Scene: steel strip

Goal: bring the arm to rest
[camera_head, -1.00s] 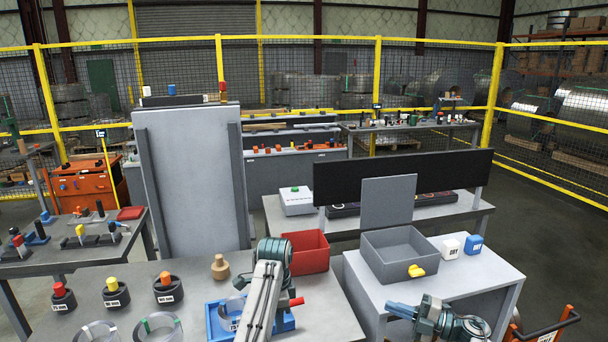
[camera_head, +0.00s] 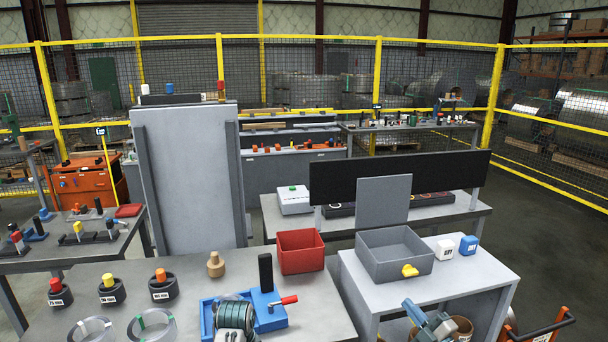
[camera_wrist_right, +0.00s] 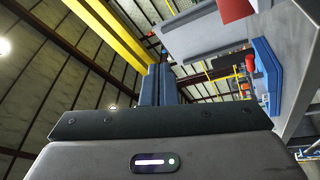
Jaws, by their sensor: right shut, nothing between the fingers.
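My right gripper (camera_head: 414,313) shows at the bottom of the head view, in front of the white-topped table at the right, with its blue fingers pointing up and left. In the right wrist view its two blue fingers (camera_wrist_right: 158,85) lie together with nothing between them. It touches nothing that I can see. A teal and grey part of one of my arms (camera_head: 235,315) shows at the bottom, in front of the blue fixture.
A blue fixture (camera_head: 268,318) with a red-handled lever stands on the near bench, beside a red bin (camera_head: 301,252). A grey bin (camera_head: 394,268) and two small blocks stand on the right table (camera_head: 388,296).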

